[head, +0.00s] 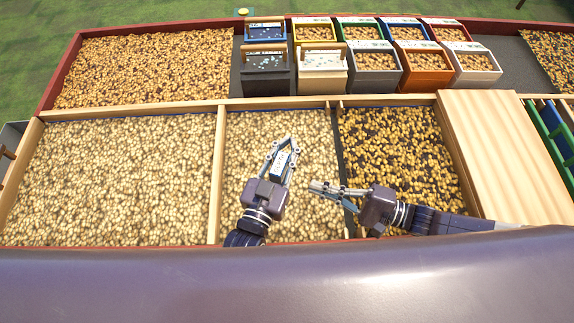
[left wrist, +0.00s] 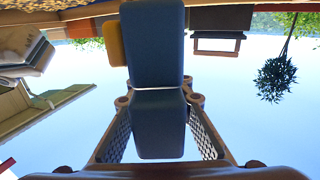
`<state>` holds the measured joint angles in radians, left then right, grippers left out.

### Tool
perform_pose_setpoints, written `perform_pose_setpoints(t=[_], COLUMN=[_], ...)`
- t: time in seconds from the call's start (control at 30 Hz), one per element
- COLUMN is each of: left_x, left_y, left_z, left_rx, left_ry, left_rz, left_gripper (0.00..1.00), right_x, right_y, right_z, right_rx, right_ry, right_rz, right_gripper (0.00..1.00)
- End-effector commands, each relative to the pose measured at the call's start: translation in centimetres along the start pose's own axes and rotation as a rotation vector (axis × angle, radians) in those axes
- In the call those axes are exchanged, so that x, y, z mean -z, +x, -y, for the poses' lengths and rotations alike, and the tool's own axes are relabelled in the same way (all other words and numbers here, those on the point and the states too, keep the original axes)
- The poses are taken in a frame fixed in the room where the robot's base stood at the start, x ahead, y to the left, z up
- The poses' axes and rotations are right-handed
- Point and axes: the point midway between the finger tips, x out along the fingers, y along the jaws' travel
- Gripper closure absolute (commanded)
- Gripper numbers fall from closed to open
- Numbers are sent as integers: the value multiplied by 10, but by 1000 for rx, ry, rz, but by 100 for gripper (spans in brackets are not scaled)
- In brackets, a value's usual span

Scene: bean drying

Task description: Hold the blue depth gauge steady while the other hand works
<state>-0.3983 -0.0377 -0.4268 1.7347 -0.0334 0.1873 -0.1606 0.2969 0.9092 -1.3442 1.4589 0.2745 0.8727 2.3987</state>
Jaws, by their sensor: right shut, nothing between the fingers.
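The blue depth gauge (left wrist: 153,45) fills the middle of the left wrist view, with a yellow part at its side. In the head view the gauge (head: 281,161) shows a pale face with dark marks. My left gripper (head: 282,152) is shut on it above the middle bean bed. In the left wrist view my left gripper's fingers (left wrist: 157,97) flank the gauge. My right gripper (head: 322,188) is shut and empty, to the right of the left gripper and pointing left towards it, apart from the gauge. The gauge's lower end is hard to make out.
Beans fill the left bed (head: 120,175), the middle bed (head: 305,220) and the darker, sparser right bed (head: 405,150), split by dividers (head: 218,170). A wooden board (head: 500,150) lies at right. Several bins (head: 428,72) stand behind, beside another bean bed (head: 140,65).

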Motion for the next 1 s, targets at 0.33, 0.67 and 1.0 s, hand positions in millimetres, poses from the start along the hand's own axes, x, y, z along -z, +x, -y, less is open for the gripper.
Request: perform_pose_setpoints(t=[0.33, 0.67, 1.0], left_x=[0, -1, -1], left_y=[0, -19, -90], left_z=[0, 0, 0], left_rx=[0, 0, -1], left_ry=[0, 0, 0], left_rz=[0, 2, 4], left_gripper=[60, 60, 60], right_x=[0, 0, 0], right_y=[0, 0, 0], right_z=[0, 0, 0], right_rx=[0, 0, 0], right_ry=[0, 0, 0], right_rz=[0, 0, 0], right_gripper=[100, 100, 100])
